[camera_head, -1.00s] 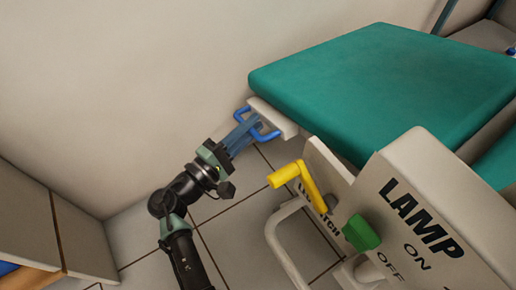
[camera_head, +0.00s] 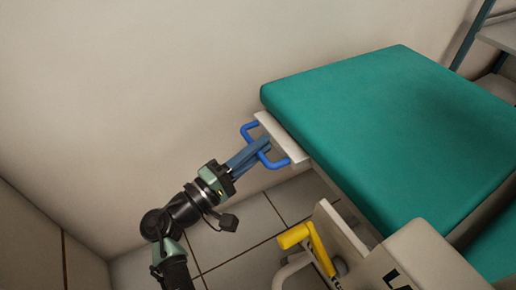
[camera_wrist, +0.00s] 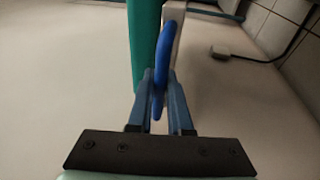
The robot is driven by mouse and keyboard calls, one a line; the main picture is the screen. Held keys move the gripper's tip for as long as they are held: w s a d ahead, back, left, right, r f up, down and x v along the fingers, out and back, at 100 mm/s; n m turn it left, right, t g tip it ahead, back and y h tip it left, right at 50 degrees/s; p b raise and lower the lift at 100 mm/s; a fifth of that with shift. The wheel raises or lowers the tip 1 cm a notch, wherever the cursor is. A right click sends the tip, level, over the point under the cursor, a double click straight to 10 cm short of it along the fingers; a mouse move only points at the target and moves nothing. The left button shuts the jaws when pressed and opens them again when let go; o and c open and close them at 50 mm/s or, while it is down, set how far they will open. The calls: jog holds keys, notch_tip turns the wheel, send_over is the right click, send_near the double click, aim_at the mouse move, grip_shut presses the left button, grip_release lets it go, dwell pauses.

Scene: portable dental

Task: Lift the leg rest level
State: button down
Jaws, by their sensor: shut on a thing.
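The leg rest is a green padded panel (camera_head: 390,130) with a pale end plate (camera_head: 283,137) on its left edge. A blue handle (camera_head: 248,128) is fixed to that plate. My gripper (camera_head: 262,146) is shut on the blue handle, with its blue fingers on either side of the bar. In the wrist view the handle (camera_wrist: 166,55) runs up from between the fingertips (camera_wrist: 160,85), and the green pad (camera_wrist: 143,45) shows edge-on beside it. The far side of the leg rest's underside is hidden.
A yellow lever (camera_head: 308,243) stands on a bracket just below the leg rest. A beige control box (camera_head: 430,255) is at the lower right. A shelf rack (camera_head: 490,40) is at the top right. The wall lies close behind the handle. Tiled floor shows below my gripper.

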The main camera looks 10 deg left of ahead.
jog(key=c, duration=1)
grip_release()
jog(key=shift+w+a+r, duration=0.1)
jog(key=shift+r, duration=0.45)
jog(key=shift+o, duration=0.8)
jog(key=shift+f, duration=0.2)
jog(key=p+v, duration=0.5)
jog(key=v, duration=0.8)
